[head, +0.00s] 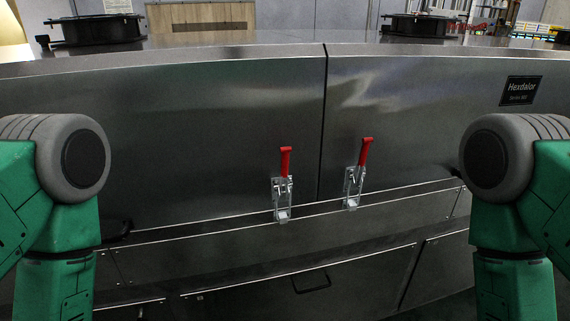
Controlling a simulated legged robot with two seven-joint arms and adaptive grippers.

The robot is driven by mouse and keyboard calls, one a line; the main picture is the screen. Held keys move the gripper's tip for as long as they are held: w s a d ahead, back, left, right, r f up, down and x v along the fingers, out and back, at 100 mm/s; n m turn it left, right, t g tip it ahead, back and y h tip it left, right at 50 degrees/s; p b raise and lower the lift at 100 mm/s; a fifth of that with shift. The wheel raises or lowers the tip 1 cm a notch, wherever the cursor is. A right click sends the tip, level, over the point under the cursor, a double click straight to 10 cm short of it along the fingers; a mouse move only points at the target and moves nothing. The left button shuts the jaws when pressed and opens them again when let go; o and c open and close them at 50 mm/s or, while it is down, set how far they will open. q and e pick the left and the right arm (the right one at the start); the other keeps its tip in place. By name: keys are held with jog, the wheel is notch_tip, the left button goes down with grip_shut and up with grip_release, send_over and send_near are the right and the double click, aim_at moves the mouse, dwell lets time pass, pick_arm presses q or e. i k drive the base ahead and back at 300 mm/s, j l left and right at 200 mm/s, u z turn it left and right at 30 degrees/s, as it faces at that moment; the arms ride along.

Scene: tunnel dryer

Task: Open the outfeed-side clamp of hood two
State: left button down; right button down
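Two toggle clamps with red handles sit on the front of the steel dryer, one on each side of a dark vertical seam. The left clamp (285,162) is on the lower edge of the left hood panel (200,120). The right clamp (366,156) is on the lower edge of the right hood panel (420,110). Both red handles point up, with metal bases reaching down over the joint. No number marks which hood is two or which side is outfeed. My green arms show at both sides, apart from the clamps; neither gripper is in view.
A dark handle (118,232) is at the lower left of the hood, and another (312,284) is on a lower panel. A Hexdalor plate (520,91) is at the upper right. Round black fittings (95,30) stand on top. The space before the clamps looks clear.

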aim_at(285, 151)
jog(key=i+l+u, duration=0.15)
jog(key=l, duration=0.45)
jog(key=i+l+u, duration=0.15)
jog(key=l, duration=0.5)
jog(key=i+l+u, duration=0.2)
jog(key=l, duration=0.45)
jog(key=l+u, duration=0.15)
jog(key=l, duration=0.45)
